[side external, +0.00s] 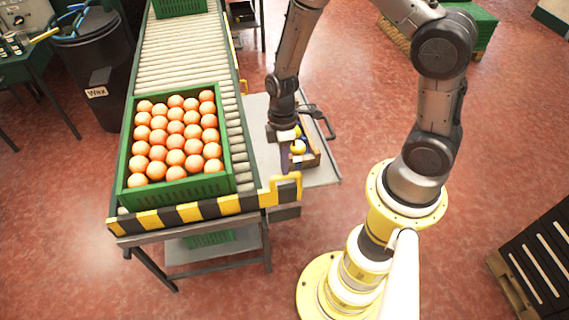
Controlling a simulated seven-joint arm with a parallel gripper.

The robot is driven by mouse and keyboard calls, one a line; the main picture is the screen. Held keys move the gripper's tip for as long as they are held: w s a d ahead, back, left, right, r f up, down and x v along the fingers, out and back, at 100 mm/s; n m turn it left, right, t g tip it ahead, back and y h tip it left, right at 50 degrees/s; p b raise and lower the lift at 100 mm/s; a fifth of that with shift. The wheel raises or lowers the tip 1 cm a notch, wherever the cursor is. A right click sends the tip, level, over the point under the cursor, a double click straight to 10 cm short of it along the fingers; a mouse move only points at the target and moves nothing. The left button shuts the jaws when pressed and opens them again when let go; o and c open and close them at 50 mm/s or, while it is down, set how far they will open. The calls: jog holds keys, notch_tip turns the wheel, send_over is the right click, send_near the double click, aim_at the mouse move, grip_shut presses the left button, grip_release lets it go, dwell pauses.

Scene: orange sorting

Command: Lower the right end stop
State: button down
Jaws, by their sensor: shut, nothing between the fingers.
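A black-and-yellow striped end stop (190,213) runs across the near end of the roller conveyor (185,42). A yellow bracket-like handle (286,188) stands at its right end. The bar lies just in front of a green crate of oranges (232,172); how high it stands above the rollers is hard to judge. My gripper (285,163) points down over the side table, right of the conveyor and beyond the yellow handle, apart from it. It is shut and empty. Its fingertips are small and dark here, partly lost against a small box.
The small dark box (313,158) with yellow fruit (298,147) sits on the grey side table (262,135), close to my gripper. A second green crate (181,7) is farther up the rollers. A black bin (92,62) stands left; a dark slatted stack (540,255) lower right.

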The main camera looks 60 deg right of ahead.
jog(key=shift+f, duration=0.2)
notch_tip(320, 180, down, 8)
jog(key=shift+s, duration=0.1)
dwell(0.5)
jog(key=w+d+r+t, duration=0.1)
jog(key=w+r+t, duration=0.1)
jog(key=r, duration=1.1)
jog(key=w+r+t, duration=0.1)
jog(key=w+r, duration=0.1)
jog(key=r, duration=1)
jog(key=s+r+m+t+h, duration=0.1)
jog(key=s+r+m+t, duration=0.3)
jog(key=s+r, duration=0.85)
jog(key=s+m, duration=0.2)
jog(key=s+d+m, duration=0.1)
jog(key=s+m, duration=0.1)
jog(key=m, duration=0.1)
jog(key=shift+d+h, duration=0.15)
jog(key=shift+h, duration=0.15)
